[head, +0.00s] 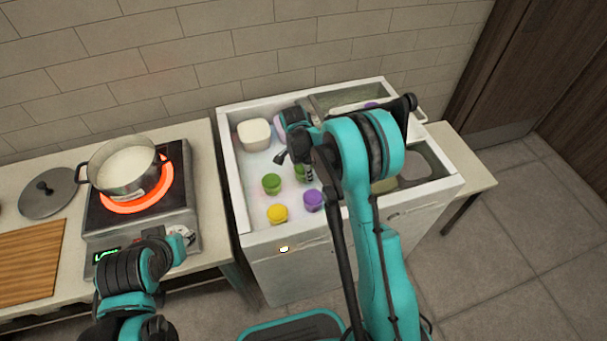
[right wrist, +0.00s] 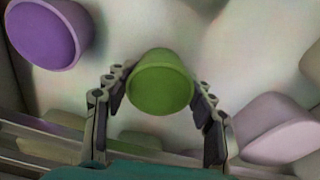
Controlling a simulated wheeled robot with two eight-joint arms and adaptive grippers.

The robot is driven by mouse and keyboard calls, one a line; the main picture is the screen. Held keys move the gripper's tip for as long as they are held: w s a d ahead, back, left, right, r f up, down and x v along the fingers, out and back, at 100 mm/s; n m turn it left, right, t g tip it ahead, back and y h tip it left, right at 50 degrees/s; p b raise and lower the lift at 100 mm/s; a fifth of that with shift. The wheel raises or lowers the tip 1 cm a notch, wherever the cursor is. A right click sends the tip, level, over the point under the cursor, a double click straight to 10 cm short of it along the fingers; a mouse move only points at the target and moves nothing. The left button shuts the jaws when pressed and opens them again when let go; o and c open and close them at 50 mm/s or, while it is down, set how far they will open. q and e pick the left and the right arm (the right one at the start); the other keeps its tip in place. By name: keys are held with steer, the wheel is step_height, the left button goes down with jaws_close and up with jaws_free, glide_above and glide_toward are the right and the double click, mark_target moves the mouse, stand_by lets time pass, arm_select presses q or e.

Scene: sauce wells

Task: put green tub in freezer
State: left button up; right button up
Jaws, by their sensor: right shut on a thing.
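The open white chest freezer (head: 233,190) stands in the middle of the head view. A green tub (head: 301,174) shows inside it under my right gripper (head: 305,165). In the right wrist view this green tub (right wrist: 161,82) sits between the two fingers, and my right gripper is shut on it. A second green tub (head: 271,184) stands to its left on the freezer floor. My left gripper (head: 182,240) is at the lower left, outside the freezer; its fingers are too unclear to read.
Yellow (head: 277,213) and purple (head: 313,200) tubs stand near the freezer's front wall, and a white tub (head: 254,134) at the back left. Left of the freezer, a pot (head: 122,170) sits on a glowing burner. My right arm hides much of the freezer's right side.

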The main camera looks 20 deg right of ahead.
steer(key=shift+f, duration=0.45)
steer(key=shift+f, duration=0.15)
steer(key=o, duration=1.2)
